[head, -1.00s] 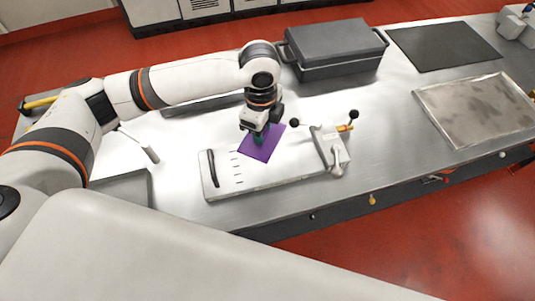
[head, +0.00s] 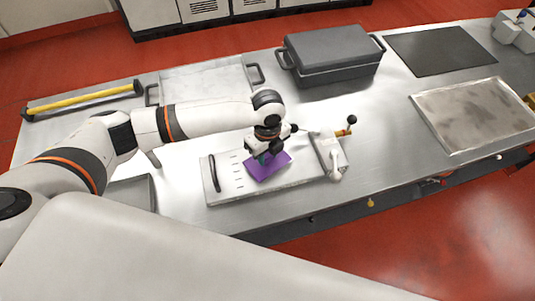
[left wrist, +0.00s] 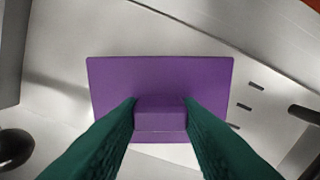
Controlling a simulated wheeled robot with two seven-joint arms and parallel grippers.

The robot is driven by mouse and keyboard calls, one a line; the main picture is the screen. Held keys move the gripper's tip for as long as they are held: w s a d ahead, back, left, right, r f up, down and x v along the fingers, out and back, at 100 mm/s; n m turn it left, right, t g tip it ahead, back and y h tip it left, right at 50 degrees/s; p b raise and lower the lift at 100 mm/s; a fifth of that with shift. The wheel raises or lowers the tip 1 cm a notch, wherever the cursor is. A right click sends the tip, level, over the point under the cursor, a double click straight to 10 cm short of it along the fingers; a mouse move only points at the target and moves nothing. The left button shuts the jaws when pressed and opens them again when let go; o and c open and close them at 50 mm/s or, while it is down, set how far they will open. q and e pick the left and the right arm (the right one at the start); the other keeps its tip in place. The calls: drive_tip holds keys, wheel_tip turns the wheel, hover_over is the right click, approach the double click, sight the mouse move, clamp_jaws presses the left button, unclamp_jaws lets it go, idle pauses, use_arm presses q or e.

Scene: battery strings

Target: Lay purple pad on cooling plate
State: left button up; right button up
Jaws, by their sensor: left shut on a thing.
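My left gripper (head: 264,157) is shut on the raised tab of the purple pad (head: 268,168). In the left wrist view the pad (left wrist: 160,72) is a flat rectangle, its tab between the green fingers (left wrist: 161,103). A pale plate (head: 225,192), likely the cooling plate, lies on the bench with a black handle and tick marks at its left. The pad is over the plate's middle; I cannot tell whether it touches. The gripper hides part of the pad. My right gripper is not in view.
A lever clamp (head: 333,158) stands at the plate's right end, close to the pad. A grey lidded box (head: 332,55), a black mat (head: 441,51) and a stained metal tray (head: 474,113) lie behind and right. A yellow-striped bar (head: 82,101) lies far left.

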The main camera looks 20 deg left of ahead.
sight(267, 155)
use_arm(q)
drive_tip(key=shift+f, duration=0.7)
drive_tip(key=shift+f, duration=0.1)
drive_tip(key=o, duration=1)
wheel_tip(267, 155, up, 12)
drive_tip(key=b, duration=0.1)
drive_tip(key=shift+b, duration=0.3)
